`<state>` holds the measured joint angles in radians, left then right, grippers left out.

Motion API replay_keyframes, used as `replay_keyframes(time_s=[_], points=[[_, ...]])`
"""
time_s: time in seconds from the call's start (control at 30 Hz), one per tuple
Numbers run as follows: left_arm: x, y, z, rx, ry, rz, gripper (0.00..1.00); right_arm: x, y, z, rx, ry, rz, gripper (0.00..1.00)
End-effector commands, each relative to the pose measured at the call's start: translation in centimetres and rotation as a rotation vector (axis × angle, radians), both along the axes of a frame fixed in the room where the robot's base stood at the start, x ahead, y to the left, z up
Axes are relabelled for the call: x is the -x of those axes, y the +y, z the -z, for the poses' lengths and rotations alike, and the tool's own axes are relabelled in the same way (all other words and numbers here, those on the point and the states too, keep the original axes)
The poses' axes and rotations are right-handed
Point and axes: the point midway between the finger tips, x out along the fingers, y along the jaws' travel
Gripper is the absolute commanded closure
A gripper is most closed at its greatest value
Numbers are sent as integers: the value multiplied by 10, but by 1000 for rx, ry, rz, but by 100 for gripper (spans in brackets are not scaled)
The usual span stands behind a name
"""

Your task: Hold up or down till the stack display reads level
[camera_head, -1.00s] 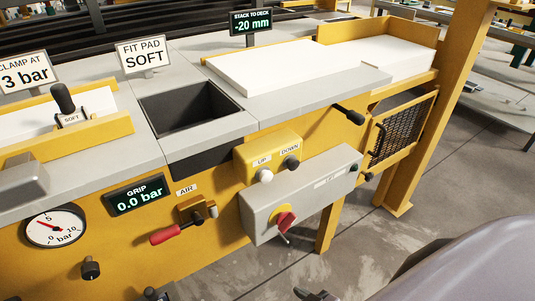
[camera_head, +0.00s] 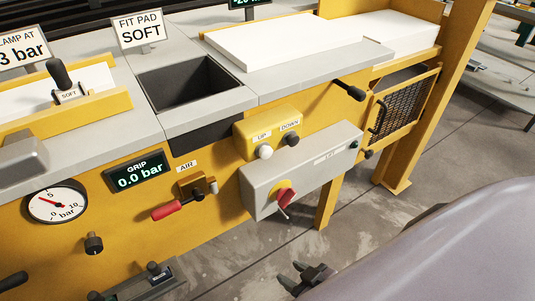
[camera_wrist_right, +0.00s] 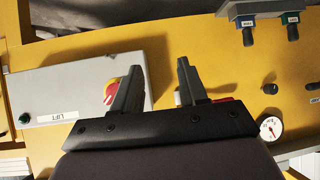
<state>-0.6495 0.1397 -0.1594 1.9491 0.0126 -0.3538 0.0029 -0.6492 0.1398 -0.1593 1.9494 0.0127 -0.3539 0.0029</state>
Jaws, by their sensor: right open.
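The stack display (camera_head: 248,3) is cut off by the top edge of the head view, and its reading is only partly visible. The yellow button box (camera_head: 268,134) on the machine front carries a white UP button (camera_head: 264,151) and a black DOWN button (camera_head: 291,139). My right gripper (camera_head: 306,273) is low in the head view, below and to the right of the buttons, apart from them. In the right wrist view my right gripper (camera_wrist_right: 158,75) has its fingers apart with nothing between them. My left gripper is in neither view.
A grey LIFT box (camera_head: 300,170) with a red rotary switch (camera_head: 286,197) sits below the buttons; it also shows in the right wrist view (camera_wrist_right: 60,95). A red-handled AIR valve (camera_head: 178,207) is to the left. A black lever (camera_head: 350,91) juts out above right.

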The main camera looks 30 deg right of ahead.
Motion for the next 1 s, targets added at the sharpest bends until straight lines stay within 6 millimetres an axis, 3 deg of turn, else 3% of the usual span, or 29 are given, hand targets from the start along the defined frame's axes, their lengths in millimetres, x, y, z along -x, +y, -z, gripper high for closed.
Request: replay_keyframes(time_s=[0.2, 0.33, 1.0], points=[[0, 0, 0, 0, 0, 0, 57, 0, 0, 0, 0, 0, 0, 57], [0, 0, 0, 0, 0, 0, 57, 0, 0, 0, 0, 0, 0, 100], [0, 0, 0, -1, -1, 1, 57, 0, 0, 0, 0, 1, 0, 100]])
